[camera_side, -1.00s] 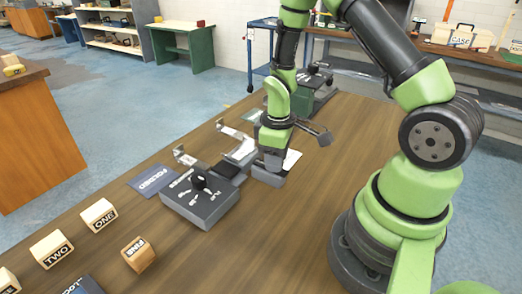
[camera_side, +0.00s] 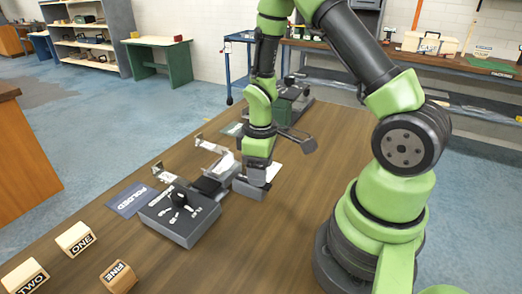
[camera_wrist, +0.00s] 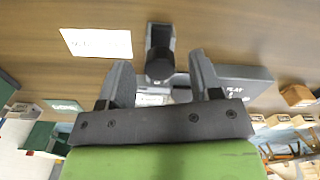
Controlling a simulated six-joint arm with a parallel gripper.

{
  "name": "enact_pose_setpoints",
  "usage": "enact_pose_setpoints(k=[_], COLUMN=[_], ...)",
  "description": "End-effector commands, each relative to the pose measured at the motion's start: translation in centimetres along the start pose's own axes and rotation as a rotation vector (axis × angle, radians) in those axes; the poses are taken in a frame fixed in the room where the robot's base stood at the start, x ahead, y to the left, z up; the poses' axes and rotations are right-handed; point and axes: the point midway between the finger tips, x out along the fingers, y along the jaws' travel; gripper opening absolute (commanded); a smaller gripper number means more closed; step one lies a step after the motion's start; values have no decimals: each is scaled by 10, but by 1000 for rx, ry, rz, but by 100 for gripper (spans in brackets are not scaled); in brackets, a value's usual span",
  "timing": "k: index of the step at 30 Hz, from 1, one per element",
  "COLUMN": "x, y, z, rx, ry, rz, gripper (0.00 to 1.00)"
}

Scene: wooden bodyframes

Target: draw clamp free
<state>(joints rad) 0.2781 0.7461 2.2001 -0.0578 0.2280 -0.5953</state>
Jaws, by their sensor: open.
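A dark upright part with a round black knob (camera_wrist: 159,66), which looks like the clamp, shows between my fingers in the wrist view. My gripper (camera_wrist: 162,78) is open, with one finger on each side of it; I cannot tell whether either finger touches it. In the side view my gripper (camera_side: 255,176) points down at a low grey block (camera_side: 248,189) on the wooden table. The gripper hides most of the clamp there.
A dark box with a black knob and white lettering (camera_side: 180,212) stands left of the gripper. Lettered wooden blocks (camera_side: 75,239) stand front left. A white card (camera_wrist: 97,43) lies near the clamp. The table's right middle is clear.

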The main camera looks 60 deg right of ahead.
Motion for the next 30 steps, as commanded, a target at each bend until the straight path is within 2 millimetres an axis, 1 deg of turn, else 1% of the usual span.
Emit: enact_pose_setpoints(k=[9,12,15,19,28,30], x=[-57,-71,-81,-87,-88,-93], y=[1,0,0,0,0,-2], z=[0,0,0,1,1,0], rx=[1,1,1,1,2,12], ry=[6,3,2,-1,0,11], rz=[4,2,1,-1,-1,4], gripper=[58,58,58,58,58,58])
